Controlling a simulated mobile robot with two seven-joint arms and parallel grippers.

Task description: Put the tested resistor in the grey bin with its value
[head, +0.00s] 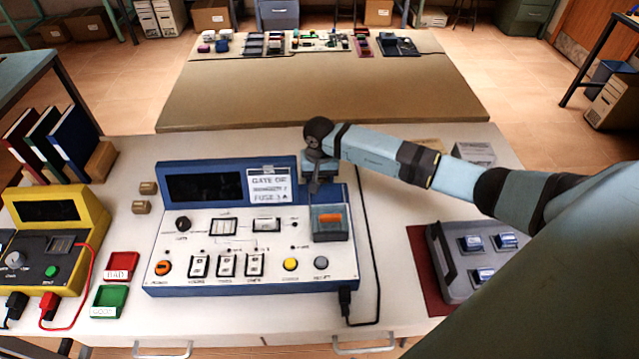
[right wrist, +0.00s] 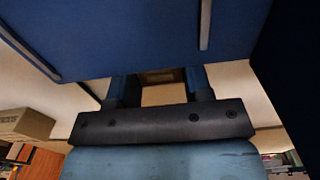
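My right gripper (head: 314,186) points down beside the right end of the blue tester's display panel, above a grey block (head: 331,232) with an orange part (head: 330,218) on the tester (head: 200,250). In the right wrist view its two fingers (right wrist: 160,88) stand apart, close to a blue surface (right wrist: 140,35). I see nothing clearly held; a small brown patch shows between the fingers, and I cannot tell what it is. I cannot make out a resistor or a grey value bin. A grey tray (head: 447,268) with several blue-topped pieces lies at the right. My left gripper is not in view.
A red bin (head: 122,266) and a green bin (head: 109,300) sit left of the tester. A yellow meter (head: 75,207) with leads stands farther left, books (head: 50,140) behind it. A black cable (head: 372,250) runs along the tester's right side. Another table (head: 320,100) stands beyond.

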